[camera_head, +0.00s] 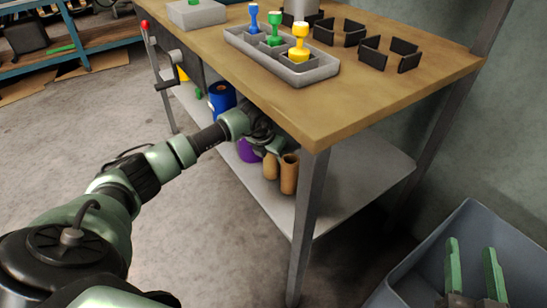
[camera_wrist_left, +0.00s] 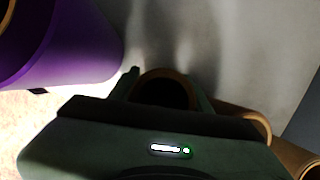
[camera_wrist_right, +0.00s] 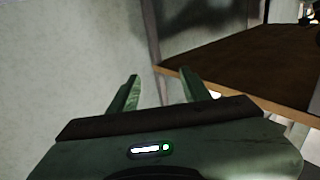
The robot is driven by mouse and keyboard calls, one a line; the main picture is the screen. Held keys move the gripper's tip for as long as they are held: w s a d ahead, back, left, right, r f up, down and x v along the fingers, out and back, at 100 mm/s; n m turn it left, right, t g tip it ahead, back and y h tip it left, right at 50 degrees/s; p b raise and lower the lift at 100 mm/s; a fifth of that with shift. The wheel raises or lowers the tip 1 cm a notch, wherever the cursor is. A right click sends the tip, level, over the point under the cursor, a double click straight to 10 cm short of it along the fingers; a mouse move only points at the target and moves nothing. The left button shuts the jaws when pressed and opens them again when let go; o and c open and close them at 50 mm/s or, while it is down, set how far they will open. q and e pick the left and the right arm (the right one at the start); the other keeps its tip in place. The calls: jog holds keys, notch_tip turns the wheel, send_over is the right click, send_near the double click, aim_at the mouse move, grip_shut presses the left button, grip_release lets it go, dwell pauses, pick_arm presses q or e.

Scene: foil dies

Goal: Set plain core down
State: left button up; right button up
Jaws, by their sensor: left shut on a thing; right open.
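A plain brown core (camera_wrist_left: 165,88) sits between the fingers of my left gripper (camera_wrist_left: 165,85) in the left wrist view, its open end showing. In the head view my left gripper (camera_head: 275,143) is below the bench top, over the lower shelf. It is shut on that core; the arm and gripper hide much of it there. Two brown cores (camera_head: 271,166) (camera_head: 289,174) show just below and right of the gripper. I cannot tell whether the held core touches the shelf. My right gripper (camera_head: 472,262) is open and empty at the lower right.
The lower shelf (camera_head: 345,180) also holds a purple roll (camera_head: 248,150), close left of the held core in the left wrist view (camera_wrist_left: 75,45), and a blue roll (camera_head: 221,98). Bare shelf lies right of the cores. A bench leg (camera_head: 309,225) and a grey bin (camera_head: 410,282) stand nearby.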

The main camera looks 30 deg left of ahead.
pick_arm(q)
jog(key=o, duration=1.1)
jog(key=shift+f, duration=0.1)
pick_arm(e)
jog(key=shift+r, duration=0.2)
pick_arm(q)
jog(key=p+v, duration=0.2)
jog(key=v, duration=0.3)
jog(key=shift+s+a+r, duration=0.1)
jog(key=shift+s+r, duration=0.15)
jog(key=shift+r, duration=0.05)
jog(key=s+p, duration=0.1)
jog(key=s, duration=1)
jog(key=shift+s+f, duration=0.2)
jog(key=shift+s, duration=0.05)
pick_arm(e)
jog(key=s+d+f+g+h, duration=0.1)
jog(key=s+f+g, duration=0.2)
jog(key=f, duration=0.3)
jog(key=s+d+f+g+h, duration=0.1)
jog(key=s+d+f+g, duration=0.1)
jog(key=f+g, duration=0.3)
notch_tip(320, 180, down, 2)
jog(key=shift+s+d+f+h, duration=0.1)
jog(key=shift+s+d+h, duration=0.2)
jog(key=shift+s, duration=0.4)
